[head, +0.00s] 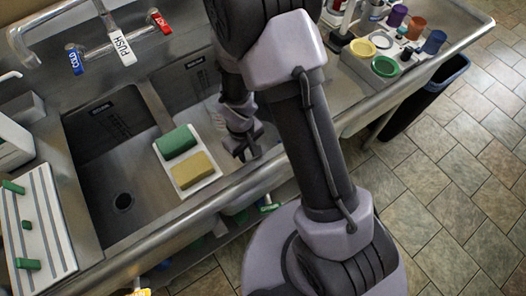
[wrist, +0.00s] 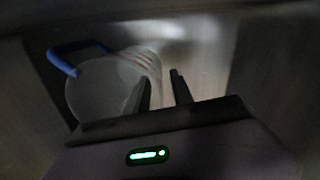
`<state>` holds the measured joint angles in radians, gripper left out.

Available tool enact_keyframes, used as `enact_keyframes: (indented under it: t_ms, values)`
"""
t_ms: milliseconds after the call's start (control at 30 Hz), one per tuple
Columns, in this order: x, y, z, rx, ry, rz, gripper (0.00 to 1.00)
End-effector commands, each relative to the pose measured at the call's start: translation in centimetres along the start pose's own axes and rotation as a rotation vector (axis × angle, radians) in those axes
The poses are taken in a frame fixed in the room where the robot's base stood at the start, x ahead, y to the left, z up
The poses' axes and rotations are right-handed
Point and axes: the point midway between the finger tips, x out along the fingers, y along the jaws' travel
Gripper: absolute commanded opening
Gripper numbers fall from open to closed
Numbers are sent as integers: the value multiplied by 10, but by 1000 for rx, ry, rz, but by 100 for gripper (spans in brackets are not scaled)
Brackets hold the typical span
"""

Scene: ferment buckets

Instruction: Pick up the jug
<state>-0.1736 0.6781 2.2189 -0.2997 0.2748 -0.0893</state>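The jug (wrist: 100,88) is a pale, rounded vessel with a blue handle (wrist: 65,62) and faint markings on its side. It is in the sink basin, left of my fingers in the wrist view. In the head view only a small pale, marked part of what looks like the jug (head: 214,108) shows beside my arm. My gripper (wrist: 160,86) is open with nothing between its fingers. Its left finger overlaps the jug's right side in the picture; I cannot tell whether they touch. In the head view my gripper (head: 247,152) is down in the right basin.
A tray with a green sponge (head: 176,142) and a yellow sponge (head: 193,170) sits on the divider left of my gripper. The faucet (head: 60,28) stands behind the left basin. Cups and bowls (head: 385,66) stand on the right counter. Metal basin walls surround my gripper.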

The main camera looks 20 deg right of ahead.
Motion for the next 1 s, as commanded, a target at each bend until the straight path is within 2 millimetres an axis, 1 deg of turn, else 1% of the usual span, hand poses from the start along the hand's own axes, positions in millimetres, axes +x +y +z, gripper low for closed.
enact_keyframes:
  t_ms: [133,167,200,300,1000]
  values:
    - [-2,0,0,0,1,0,28]
    - [-2,0,0,0,1,0,26]
    - [-2,0,0,0,1,0,18]
    - [-2,0,0,0,1,0,0]
    - [-2,0,0,0,1,0,0]
